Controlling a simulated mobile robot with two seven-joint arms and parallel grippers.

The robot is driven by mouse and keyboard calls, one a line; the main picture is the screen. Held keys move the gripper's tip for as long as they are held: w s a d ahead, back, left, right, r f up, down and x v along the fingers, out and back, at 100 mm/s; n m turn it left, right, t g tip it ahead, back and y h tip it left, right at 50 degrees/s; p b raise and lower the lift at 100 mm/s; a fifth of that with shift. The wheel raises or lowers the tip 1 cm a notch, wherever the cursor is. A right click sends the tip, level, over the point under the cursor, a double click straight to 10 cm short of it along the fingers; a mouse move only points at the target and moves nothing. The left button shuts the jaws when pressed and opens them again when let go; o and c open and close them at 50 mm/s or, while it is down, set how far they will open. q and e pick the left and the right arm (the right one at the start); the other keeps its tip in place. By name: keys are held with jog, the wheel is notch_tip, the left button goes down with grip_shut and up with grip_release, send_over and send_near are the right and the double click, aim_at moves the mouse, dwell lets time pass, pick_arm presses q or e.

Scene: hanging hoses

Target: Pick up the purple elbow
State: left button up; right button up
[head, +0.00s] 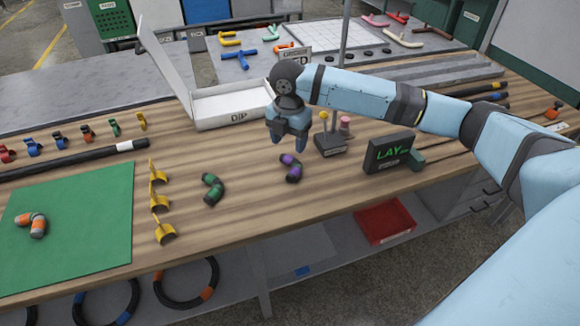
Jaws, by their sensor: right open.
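The purple elbow (291,168) is a short bent black piece with purple bands. It lies on the wooden bench (330,195), right of a similar green-banded elbow (213,189). My right gripper (287,145) points down just above and behind the purple elbow in the picture. Its fingers are apart, with nothing seen between them. I cannot tell the exact height of its fingertips over the bench. My left gripper does not show.
An orange-banded elbow (32,225) lies on a green mat (90,240) at the left. Yellow clips (159,202) stand near it. Behind my right gripper is a white DIP box (225,110). A small block with pegs (330,144) and a dark LAY sign (388,153) stand to the right.

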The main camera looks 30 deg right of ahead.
send_over(290, 175)
jog(key=f, duration=0.4)
jog(key=f+b, duration=0.1)
jog(key=f, duration=0.2)
jog(key=shift+s+a+f, duration=0.2)
jog(key=shift+f, duration=0.2)
jog(key=shift+w+d+f+b, duration=0.1)
jog(key=shift+f+b, duration=0.1)
jog(key=shift+f, duration=1.25)
jog(key=shift+d+f+b, duration=0.1)
jog(key=shift+f+b, duration=0.05)
jog(key=shift+f, duration=1.3)
jog(key=c, duration=1)
jog(key=shift+r, duration=0.2)
